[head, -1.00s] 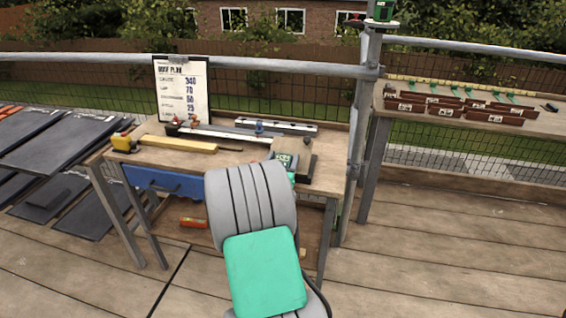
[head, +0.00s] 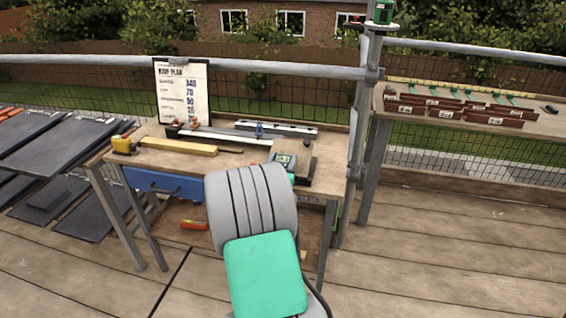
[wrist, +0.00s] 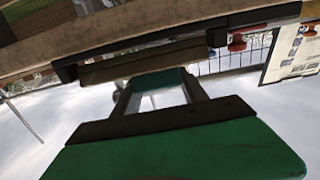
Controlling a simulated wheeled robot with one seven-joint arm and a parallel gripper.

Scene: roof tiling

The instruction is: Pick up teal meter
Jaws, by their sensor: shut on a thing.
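The teal meter (head: 284,160), a small boxy device with a screen, shows in the head view at the right end of the workbench, just beyond my arm. In the wrist view, a teal face (wrist: 160,79) that looks like part of it sits between the fingers of my gripper (wrist: 160,88). My gripper is shut on it. In the head view my grey and green arm hides the fingers and the meter's lower part. I cannot tell whether the meter is clear of the surface beneath it.
A scaffold post (head: 360,130) stands close on the right. Dark slates (head: 75,145) lie left; a second table (head: 450,110) stands right.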

